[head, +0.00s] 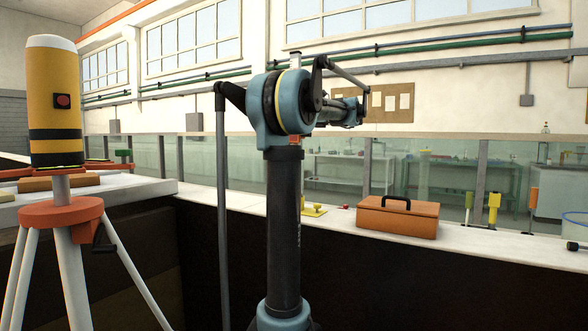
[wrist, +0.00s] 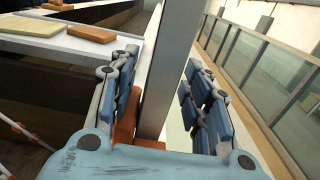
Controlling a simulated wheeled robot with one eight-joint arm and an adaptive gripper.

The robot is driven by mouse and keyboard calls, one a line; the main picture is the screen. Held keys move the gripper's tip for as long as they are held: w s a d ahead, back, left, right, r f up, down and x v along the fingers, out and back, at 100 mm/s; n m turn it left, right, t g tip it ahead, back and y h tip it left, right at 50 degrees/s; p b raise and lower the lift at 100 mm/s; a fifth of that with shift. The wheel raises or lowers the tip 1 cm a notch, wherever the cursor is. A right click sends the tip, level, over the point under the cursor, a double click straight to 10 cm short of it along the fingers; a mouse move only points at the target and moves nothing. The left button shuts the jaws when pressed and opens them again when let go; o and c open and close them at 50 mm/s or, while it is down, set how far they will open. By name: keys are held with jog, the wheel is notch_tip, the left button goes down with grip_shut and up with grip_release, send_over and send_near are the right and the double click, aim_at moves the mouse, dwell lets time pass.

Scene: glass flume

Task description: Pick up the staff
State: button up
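The staff (wrist: 174,55) is a long grey bar. In the wrist view it runs from the top edge down between the fingers of my gripper (wrist: 163,62). The fingers are apart, one on each side of it, and a gap shows between the bar and the right finger. The left finger is close to it; I cannot tell whether they touch. An orange part (wrist: 125,122) shows low, behind the left finger. In the head view a pale upright piece (head: 295,60), likely the staff's top, sticks up behind my arm.
Glass panels (head: 425,175) run behind. A yellow instrument on a tripod (head: 60,215) stands at left. Flat blocks (wrist: 92,34) lie on the ledge.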

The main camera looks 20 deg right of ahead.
jog(key=shift+r, duration=0.1)
grip_shut()
